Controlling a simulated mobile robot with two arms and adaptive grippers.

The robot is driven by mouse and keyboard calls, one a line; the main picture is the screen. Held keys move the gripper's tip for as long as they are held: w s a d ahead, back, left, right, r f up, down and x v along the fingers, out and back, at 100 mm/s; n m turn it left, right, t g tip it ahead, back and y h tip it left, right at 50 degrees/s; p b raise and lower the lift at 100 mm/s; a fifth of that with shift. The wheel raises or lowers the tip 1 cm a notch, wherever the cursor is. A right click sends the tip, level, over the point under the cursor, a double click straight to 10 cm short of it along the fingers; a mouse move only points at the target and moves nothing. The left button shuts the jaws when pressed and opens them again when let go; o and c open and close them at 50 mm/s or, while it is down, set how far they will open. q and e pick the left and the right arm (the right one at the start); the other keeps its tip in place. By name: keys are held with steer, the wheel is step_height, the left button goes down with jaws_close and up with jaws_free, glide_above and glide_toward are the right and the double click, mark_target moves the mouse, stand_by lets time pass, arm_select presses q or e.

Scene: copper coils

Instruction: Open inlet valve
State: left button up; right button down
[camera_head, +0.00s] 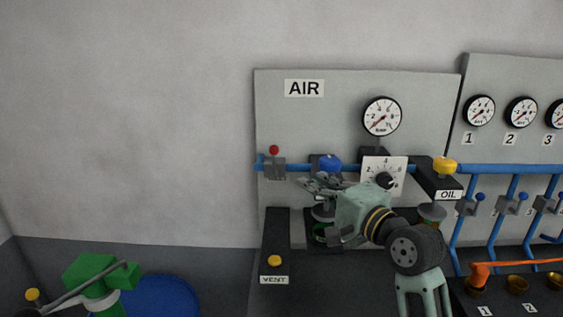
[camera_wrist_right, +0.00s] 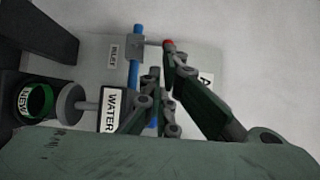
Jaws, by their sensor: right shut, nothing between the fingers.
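The inlet valve (camera_head: 275,168) is a grey block on the horizontal blue pipe at the left of the AIR panel. Its lever stands upright, across the pipe, with a red knob (camera_head: 274,150) on top. In the right wrist view the valve body (camera_wrist_right: 137,46) sits beside a small plate, and the red knob (camera_wrist_right: 169,44) is close by the fingertips. My right gripper (camera_head: 308,183) is shut and empty, to the right of and below the valve. In its wrist view the fingers (camera_wrist_right: 163,70) reach towards the knob; contact cannot be told. My left gripper is not in view.
A blue knob (camera_head: 330,162), a dial plate (camera_head: 396,180) and a yellow knob (camera_head: 445,165) are close to my right arm. A gauge (camera_head: 382,116) hangs above. The black VENT block (camera_head: 276,235) stands below the valve. The wall at left is clear.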

steer(key=p, duration=0.4)
glide_toward(274, 160)
steer(key=x, duration=0.7)
steer(key=shift+d+r, duration=0.1)
steer(key=shift+r, duration=0.25)
steer(key=shift+w+d, duration=0.1)
steer(key=shift+w, duration=0.05)
